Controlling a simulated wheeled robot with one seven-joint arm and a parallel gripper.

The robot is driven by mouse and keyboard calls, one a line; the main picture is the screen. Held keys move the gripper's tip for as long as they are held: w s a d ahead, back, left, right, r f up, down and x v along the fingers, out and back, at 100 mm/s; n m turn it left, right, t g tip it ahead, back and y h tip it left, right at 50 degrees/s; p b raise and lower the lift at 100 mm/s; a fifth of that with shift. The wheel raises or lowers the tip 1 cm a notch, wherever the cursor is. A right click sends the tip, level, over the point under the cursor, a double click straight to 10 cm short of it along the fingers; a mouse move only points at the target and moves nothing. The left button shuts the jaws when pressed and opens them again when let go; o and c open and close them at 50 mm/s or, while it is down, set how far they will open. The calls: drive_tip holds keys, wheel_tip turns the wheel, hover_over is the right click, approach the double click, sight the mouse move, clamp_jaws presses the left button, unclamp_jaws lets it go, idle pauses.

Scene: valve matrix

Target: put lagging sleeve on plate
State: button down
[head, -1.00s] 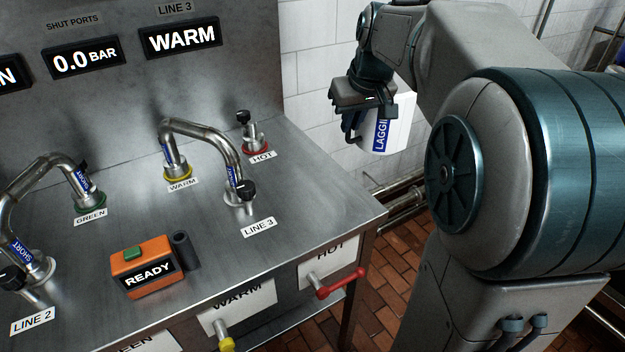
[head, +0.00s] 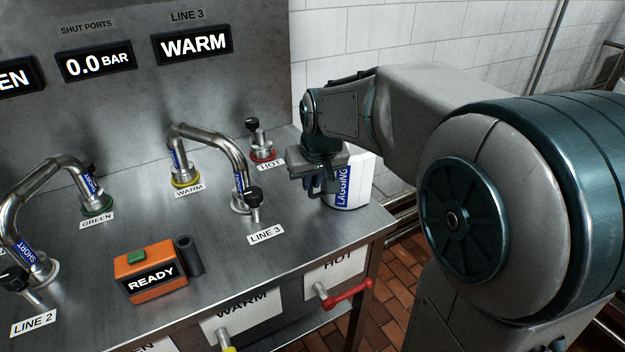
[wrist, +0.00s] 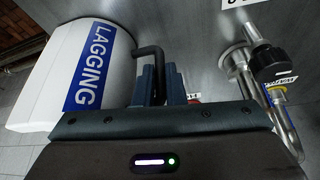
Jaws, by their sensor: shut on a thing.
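The lagging sleeve (head: 352,190) is a white cylinder with a blue LAGGING label and a dark handle. It stands about upright at the right end of the steel bench top, right of the HOT port; I cannot tell whether its base touches the metal. In the wrist view the sleeve (wrist: 70,70) is at the left, with its dark bent handle between the fingers. My gripper (head: 322,186) is shut on that handle, at the sleeve's left side; the wrist view also shows my gripper (wrist: 160,88). The steel plate top (head: 290,255) is bare in front of the sleeve.
The WARM pipe (head: 215,140) arches to the LINE 3 port, left of my gripper. The HOT port (head: 262,152) has a black knob. An orange READY box (head: 150,275) sits at the front. A red HOT lever (head: 348,292) sticks out below the bench edge.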

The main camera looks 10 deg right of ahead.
drive_tip(key=c, duration=1.5)
unclamp_jaws()
drive_tip(key=shift+f, duration=0.1)
drive_tip(key=p+v, duration=0.2)
drive_tip(key=v, duration=1)
drive_tip(key=s+d+f+m+g, duration=0.1)
drive_tip(key=s+d+f+g, duration=0.1)
drive_tip(key=s+f, duration=1.2)
drive_tip(key=shift+s+d+f+g, duration=0.15)
drive_tip(key=shift+s+d+g, duration=0.15)
drive_tip(key=shift+s, duration=0.75)
